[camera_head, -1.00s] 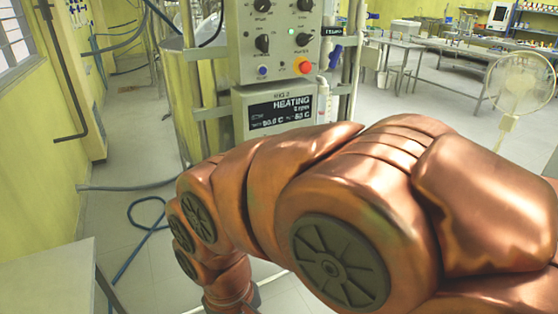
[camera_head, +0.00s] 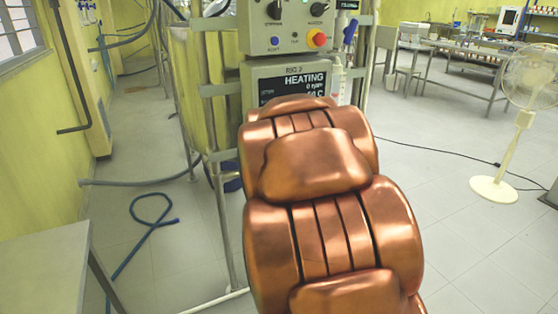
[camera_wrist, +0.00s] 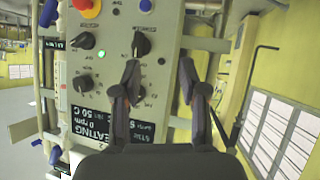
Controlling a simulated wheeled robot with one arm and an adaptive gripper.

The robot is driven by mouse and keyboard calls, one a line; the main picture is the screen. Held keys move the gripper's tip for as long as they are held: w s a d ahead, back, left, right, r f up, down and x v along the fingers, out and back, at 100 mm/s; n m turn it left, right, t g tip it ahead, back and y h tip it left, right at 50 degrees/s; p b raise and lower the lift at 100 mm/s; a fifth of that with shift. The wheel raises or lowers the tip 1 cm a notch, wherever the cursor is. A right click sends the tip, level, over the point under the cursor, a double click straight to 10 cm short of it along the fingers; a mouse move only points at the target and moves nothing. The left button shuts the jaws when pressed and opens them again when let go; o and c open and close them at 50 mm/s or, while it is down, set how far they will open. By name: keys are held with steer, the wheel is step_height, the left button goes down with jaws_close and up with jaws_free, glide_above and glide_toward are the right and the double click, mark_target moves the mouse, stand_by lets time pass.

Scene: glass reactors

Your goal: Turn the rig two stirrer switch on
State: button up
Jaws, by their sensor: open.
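The head view hides the gripper behind my arm.
A red stop button (camera_head: 316,38) and a blue button (camera_head: 275,42) sit below the knobs. The display (camera_head: 290,82) reads HEATING, 0 rpm. Metal frame posts flank the panel. A fan (camera_head: 500,130) stands at the right, with open floor around it.

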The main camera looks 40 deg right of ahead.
steer(key=shift+w+d+f+n+t+y+b, duration=0.55)
steer(key=shift+w+d+f+t+b, duration=0.45)
steer(key=shift+d+t+b, duration=2.95)
steer(key=d+p+x, duration=0.1)
steer(key=x, duration=0.7)
steer(key=shift+s+d+f+g, duration=0.15)
steer(key=shift+d+f+g, duration=0.05)
steer(key=shift+g, duration=0.15)
steer(key=shift+r, duration=0.1)
jaws_close()
